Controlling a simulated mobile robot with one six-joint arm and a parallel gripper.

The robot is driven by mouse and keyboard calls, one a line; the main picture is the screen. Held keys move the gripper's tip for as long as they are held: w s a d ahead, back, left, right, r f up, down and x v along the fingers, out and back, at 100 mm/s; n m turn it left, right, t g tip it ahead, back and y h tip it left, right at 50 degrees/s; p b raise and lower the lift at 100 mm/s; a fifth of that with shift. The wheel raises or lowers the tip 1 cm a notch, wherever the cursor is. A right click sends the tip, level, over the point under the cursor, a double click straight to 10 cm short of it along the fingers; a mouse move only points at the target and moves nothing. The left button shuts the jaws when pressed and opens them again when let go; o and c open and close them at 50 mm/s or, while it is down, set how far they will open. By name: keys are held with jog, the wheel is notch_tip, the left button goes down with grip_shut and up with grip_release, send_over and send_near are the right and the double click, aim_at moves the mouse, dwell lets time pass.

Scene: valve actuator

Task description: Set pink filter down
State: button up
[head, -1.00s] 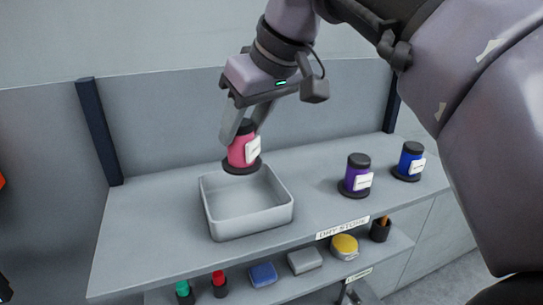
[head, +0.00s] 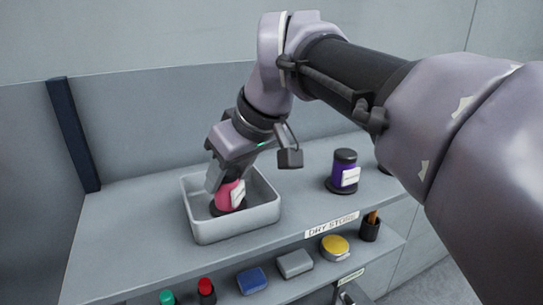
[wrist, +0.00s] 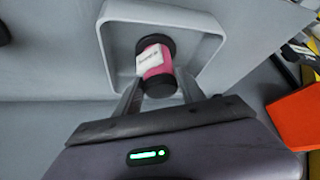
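The pink filter (head: 228,197) has black ends and a white label. It is inside the grey tray (head: 245,228), toward the tray's left side, and looks slightly tilted in the head view. My gripper (head: 226,186) reaches down into the tray with its fingers on either side of the filter. In the wrist view the filter (wrist: 155,65) sits between the two fingertips (wrist: 160,88), which appear closed on it. I cannot tell whether the filter's base touches the tray floor.
A purple filter (head: 344,172) stands on the shelf right of the tray. A blue sponge (head: 252,281), a grey block (head: 295,263), a yellow round item (head: 335,247) and a dark cup (head: 370,228) sit on the lower shelf. The shelf left of the tray is clear.

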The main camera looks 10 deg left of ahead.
jog(key=shift+o, duration=1.4)
jog(key=shift+w+a, duration=0.1)
jog(key=shift+a, duration=0.05)
jog(key=shift+d, duration=0.2)
jog(key=shift+r, duration=0.35)
jog(key=p+v, duration=0.2)
jog(key=v, duration=0.9)
jog(key=shift+s+r, duration=0.2)
jog(key=shift+r, duration=0.05)
jog(key=shift+d, duration=0.2)
